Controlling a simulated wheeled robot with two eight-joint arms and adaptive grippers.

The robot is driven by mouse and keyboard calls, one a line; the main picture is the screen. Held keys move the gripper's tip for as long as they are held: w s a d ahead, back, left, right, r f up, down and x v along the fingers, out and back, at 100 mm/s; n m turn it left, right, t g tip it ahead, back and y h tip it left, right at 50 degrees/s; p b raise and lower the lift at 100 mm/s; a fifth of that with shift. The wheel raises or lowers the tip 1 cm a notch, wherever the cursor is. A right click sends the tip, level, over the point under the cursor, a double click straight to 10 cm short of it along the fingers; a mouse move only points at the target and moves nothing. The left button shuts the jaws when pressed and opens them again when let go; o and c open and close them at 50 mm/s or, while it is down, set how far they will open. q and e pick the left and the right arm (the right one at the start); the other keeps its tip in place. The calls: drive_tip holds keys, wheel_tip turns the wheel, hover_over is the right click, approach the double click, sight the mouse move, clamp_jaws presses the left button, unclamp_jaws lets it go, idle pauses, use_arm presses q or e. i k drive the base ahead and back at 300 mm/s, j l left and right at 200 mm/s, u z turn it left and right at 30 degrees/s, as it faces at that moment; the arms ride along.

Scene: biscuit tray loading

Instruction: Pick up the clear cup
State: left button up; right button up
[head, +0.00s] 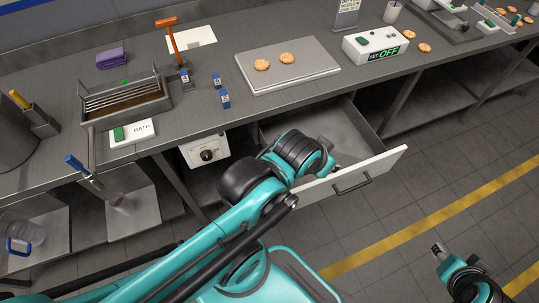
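A small clear cup (117,201) appears to stand on the lower shelf under the counter at the left; it is faint. My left arm reaches across the middle to the open drawer (352,172). Its wrist is over the drawer's front, far right of the clear cup, and hides most of the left gripper, so I cannot see its fingers or anything in them. My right gripper (438,250) is only partly seen at the lower right, above the floor and away from the counter; its opening is unclear.
A clear jug (22,236) with a blue handle is on the lower shelf at far left. The counter holds a metal bath (128,105), a tray (242,75) with two biscuits, and a white control box (375,43). The drawer juts out; floor at right is clear.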

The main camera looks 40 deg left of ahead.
sight(118, 200)
drive_tip(key=u, duration=3.35)
drive_tip(key=k+u, duration=0.1)
